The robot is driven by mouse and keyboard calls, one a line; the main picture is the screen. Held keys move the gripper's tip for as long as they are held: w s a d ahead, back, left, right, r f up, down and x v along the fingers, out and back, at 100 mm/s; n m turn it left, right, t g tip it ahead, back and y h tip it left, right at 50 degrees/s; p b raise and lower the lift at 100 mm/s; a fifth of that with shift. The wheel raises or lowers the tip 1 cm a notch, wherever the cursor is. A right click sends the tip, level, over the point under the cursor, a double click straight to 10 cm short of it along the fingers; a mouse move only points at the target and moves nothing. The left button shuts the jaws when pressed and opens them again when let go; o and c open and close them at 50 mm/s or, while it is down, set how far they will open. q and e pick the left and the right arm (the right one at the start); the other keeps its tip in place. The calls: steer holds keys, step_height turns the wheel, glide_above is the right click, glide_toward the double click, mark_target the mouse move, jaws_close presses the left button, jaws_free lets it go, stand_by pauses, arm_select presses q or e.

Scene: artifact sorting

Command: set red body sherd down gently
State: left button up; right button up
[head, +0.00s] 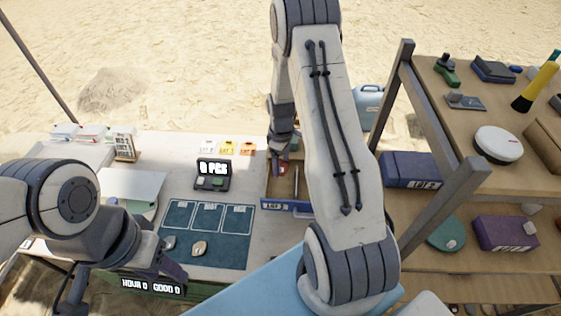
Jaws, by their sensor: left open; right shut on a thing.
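My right gripper (281,153) reaches down over the open tray (289,206) with a blue, labelled front, right of the table's middle. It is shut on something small. A small red piece (284,169), likely the red body sherd, shows just under its fingertips. Whether it touches the tray floor I cannot tell. My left gripper (172,271) is open at the table's front left, near the dark green mat (205,257) with three outlined fields. A beige sherd (199,248) and a grey sherd (169,243) lie on the mat's front part.
A dark counting scale (212,184) reading "0 PCS" stands behind the mat. Yellow and orange tags (229,147) lie at the back. A wooden shelf (440,110) on the right holds boxes, a white round case (498,145) and a yellow torch (537,86). My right arm hides part of the table.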

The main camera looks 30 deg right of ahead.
mark_target(281, 187)
steer(key=shift+f+b, duration=3.55)
steer(key=shift+f, duration=1.45)
steer(key=o, duration=1.2)
steer(key=shift+r, duration=0.1)
step_height(281, 187, up, 9)
steer(key=shift+r+b, duration=0.1)
steer(key=shift+b, duration=1.05)
steer(key=shift+a+r, duration=0.15)
steer(key=shift+r, duration=0.45)
